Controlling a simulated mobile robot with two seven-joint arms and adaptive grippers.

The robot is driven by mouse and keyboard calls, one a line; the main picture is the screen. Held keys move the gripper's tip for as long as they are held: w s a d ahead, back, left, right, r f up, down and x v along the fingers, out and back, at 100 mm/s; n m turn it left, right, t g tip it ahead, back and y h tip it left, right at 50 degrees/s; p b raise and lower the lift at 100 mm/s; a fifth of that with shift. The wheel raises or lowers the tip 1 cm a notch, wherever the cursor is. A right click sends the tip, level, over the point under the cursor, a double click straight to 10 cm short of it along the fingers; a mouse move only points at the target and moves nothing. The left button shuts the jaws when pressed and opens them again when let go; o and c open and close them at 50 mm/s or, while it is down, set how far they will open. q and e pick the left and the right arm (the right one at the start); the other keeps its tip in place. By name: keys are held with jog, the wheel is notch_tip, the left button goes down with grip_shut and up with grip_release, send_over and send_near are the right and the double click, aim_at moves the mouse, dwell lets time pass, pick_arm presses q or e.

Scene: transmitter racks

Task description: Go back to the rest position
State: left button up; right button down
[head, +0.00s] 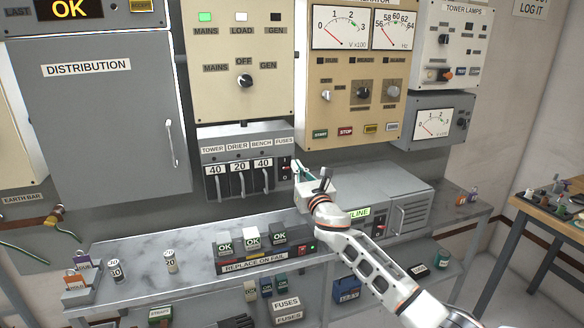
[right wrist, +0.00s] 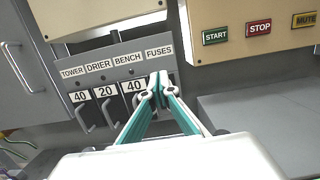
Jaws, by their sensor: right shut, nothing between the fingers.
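My right gripper (head: 297,170) is up in front of the right end of the fuse panel (head: 205,158), with its arm coming in from the lower right. In the right wrist view its teal fingers (right wrist: 158,92) meet at the tips, shut with nothing between them. They overlap the panel's right part, below the FUSES label; whether they touch it I cannot tell. The fuse panel has fuse handles marked 40, 20 and 40, and shows in the right wrist view (right wrist: 75,85) as well. My left gripper is not in view.
A bench (head: 130,245) runs below the panels, with a REPLACE ON FAIL tray (head: 262,266) of OK-marked blocks and small cylinders (head: 170,261). A grey LINE unit (head: 405,190) stands behind my right arm. A grey DISTRIBUTION cabinet (head: 110,120) is at left, a wooden table (head: 560,215) at right.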

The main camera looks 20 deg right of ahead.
jog(key=s+a+f+m+g+y, duration=0.1)
jog(key=s+a+f+m+g, duration=0.15)
jog(key=s+f+m, duration=0.95)
jog(key=s+a+f+m+g, duration=0.1)
jog(key=s+f+m+g, duration=0.2)
jog(key=s+f, duration=1)
jog(key=s+f+m+g, duration=0.2)
jog(key=s+f+m, duration=0.6)
jog(key=s, duration=0.4)
jog(key=s+f+m+g, duration=0.2)
jog(key=s+f+m, duration=0.7)
jog(key=s, duration=0.4)
jog(key=shift+s+f, duration=0.3)
jog(key=shift+f, duration=0.25)
